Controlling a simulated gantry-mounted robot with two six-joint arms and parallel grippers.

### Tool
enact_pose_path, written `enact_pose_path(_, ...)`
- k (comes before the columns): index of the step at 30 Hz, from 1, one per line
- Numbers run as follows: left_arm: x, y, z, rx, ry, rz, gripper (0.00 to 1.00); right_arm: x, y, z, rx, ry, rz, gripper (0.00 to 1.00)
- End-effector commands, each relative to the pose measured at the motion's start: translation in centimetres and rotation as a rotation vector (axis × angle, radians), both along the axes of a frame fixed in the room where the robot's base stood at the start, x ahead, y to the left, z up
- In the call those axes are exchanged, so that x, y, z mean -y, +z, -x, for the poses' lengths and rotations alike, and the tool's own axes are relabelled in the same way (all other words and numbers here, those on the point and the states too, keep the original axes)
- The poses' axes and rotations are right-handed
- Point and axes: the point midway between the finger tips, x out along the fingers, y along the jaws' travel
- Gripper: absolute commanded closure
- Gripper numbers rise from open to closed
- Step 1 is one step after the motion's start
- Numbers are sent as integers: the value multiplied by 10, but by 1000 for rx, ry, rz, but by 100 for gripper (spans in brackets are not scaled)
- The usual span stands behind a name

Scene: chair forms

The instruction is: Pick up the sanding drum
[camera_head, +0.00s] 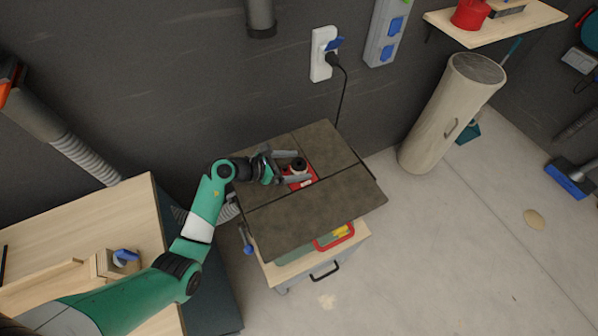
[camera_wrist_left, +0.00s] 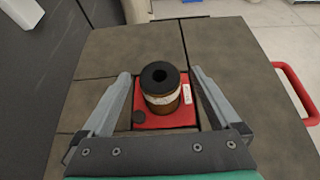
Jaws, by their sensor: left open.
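The sanding drum (camera_wrist_left: 161,88) is a short upright cylinder with a black top that has a round hole and a brown band below. It stands on a red plate (camera_wrist_left: 147,120) set in the dark machine table. The drum also shows in the head view (camera_head: 299,164). My left gripper (camera_wrist_left: 162,84) is open, with one finger on each side of the drum and a gap to it on both sides. In the head view my left gripper (camera_head: 291,167) reaches over the table from the left. My right gripper is not in view.
The machine table (camera_head: 315,215) stands against the dark wall on a wooden-topped cabinet with a red handle (camera_head: 335,238). A wooden workbench (camera_head: 75,235) is at the left. A tall cylindrical form (camera_head: 450,115) stands at the right. The floor at the lower right is mostly clear.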

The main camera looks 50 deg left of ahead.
Motion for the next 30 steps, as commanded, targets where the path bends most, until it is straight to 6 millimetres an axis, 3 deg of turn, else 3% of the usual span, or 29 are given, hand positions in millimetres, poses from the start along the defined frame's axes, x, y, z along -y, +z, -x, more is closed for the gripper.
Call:
enact_pose_path(3, 6, -17, -16, -1, -4, 1, 4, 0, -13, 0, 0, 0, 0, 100)
enact_pose_path(7, 11, -24, -32, 0, -2, 0, 4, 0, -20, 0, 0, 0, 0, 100)
enact_pose_path(15, 12, -24, -36, -1, 0, 0, 4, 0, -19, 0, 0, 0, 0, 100)
enact_pose_path(30, 12, -24, -36, -1, 0, 0, 94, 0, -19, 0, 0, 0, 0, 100)
